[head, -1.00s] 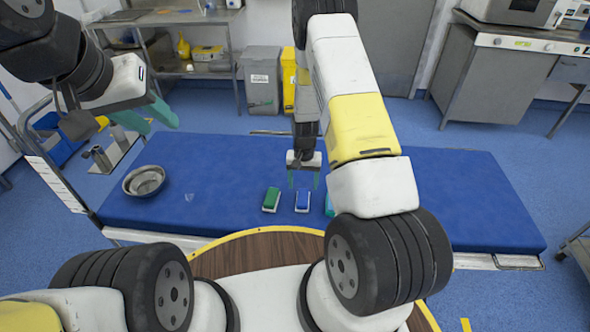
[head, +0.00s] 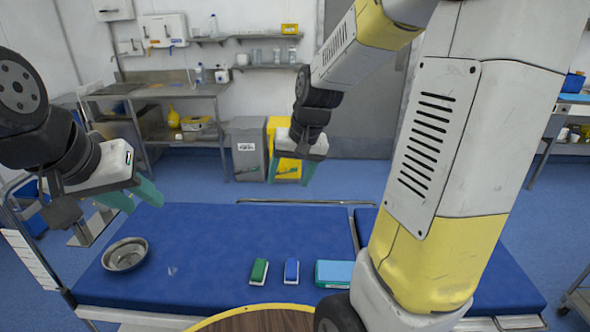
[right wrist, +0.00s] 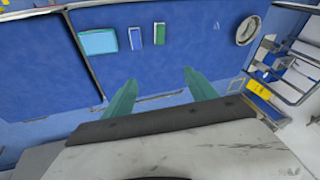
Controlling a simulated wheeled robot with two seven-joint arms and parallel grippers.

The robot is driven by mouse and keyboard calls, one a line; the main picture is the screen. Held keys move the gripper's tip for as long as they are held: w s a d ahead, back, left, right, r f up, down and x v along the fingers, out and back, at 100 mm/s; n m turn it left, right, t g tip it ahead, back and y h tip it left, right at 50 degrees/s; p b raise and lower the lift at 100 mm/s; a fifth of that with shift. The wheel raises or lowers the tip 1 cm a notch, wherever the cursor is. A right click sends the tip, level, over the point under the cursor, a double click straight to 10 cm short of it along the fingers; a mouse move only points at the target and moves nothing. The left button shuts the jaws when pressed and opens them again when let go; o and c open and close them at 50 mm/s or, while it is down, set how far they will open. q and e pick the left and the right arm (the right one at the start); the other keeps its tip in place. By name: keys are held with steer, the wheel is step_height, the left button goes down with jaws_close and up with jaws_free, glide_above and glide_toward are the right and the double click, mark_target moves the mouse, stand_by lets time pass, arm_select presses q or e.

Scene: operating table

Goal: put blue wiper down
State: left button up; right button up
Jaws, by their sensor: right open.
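The blue wiper (head: 291,271) lies on the blue operating table (head: 210,238), between a green wiper (head: 259,271) and a light-blue box (head: 334,273). It also shows in the right wrist view (right wrist: 159,33), with the green wiper (right wrist: 134,38) on one side. My right gripper (head: 290,180) is raised well above and beyond the wipers, with its teal fingers apart and nothing between them. Its fingers also show open in the right wrist view (right wrist: 160,88). My left gripper (head: 138,200) is raised over the table's left side, its teal fingers spread and empty.
A metal bowl (head: 125,255) stands at the table's left, with a small clear item (head: 172,270) near it. Grey (head: 247,150) and yellow bins stand behind the table. The middle of the table behind the wipers is bare.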

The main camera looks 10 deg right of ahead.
steer(key=s+r+n+t, duration=0.1)
steer(key=s+r, duration=0.3)
steer(key=s, duration=0.4)
steer(key=s+r+n+t, duration=0.1)
steer(key=s+r, duration=0.4)
steer(key=s, duration=0.3)
steer(key=shift+r+t, duration=0.3)
steer(key=shift+t, duration=0.1)
steer(key=shift+o, duration=0.5)
steer(key=shift+w, duration=0.2)
